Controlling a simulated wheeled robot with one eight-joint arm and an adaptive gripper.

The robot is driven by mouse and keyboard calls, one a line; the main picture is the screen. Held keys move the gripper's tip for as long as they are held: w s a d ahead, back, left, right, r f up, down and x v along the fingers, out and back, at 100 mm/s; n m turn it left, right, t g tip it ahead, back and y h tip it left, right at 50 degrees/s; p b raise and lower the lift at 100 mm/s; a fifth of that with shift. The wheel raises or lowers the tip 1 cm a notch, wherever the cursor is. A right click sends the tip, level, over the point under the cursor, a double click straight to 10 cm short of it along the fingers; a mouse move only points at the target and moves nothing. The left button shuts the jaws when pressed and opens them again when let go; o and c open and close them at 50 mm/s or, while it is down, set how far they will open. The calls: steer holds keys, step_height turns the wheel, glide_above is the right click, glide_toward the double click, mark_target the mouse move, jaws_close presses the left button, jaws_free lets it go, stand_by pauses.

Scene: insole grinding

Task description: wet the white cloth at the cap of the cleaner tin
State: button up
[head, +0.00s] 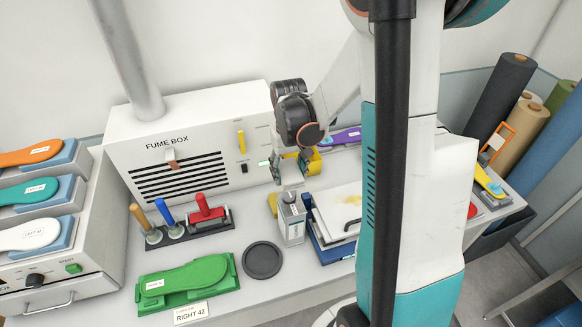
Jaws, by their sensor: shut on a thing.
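The cleaner tin (291,228) is a pale square can with a grey label. It stands upright on the bench, right of the green insole, with its cap (289,197) on top. My gripper (290,173) points down just above and behind the cap in the picture. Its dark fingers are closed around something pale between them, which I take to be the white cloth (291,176). The cloth is small and mostly hidden by the fingers. I cannot tell whether it touches the cap.
The fume box (190,125) stands behind. Tools in a dark rack (190,240), a green insole (190,277) and a black disc (262,260) lie left of the tin. A blue tray (320,235) with a white panel sits close on its right.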

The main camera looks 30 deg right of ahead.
steer(key=shift+f+b, duration=1.65)
steer(key=shift+f, duration=1.15)
steer(key=shift+f+b, duration=0.65)
steer(key=shift+b, duration=0.2)
stand_by(0.5)
steer(key=shift+r+p, duration=2.15)
steer(key=shift+r, duration=1.4)
steer(key=shift+s+f, duration=0.1)
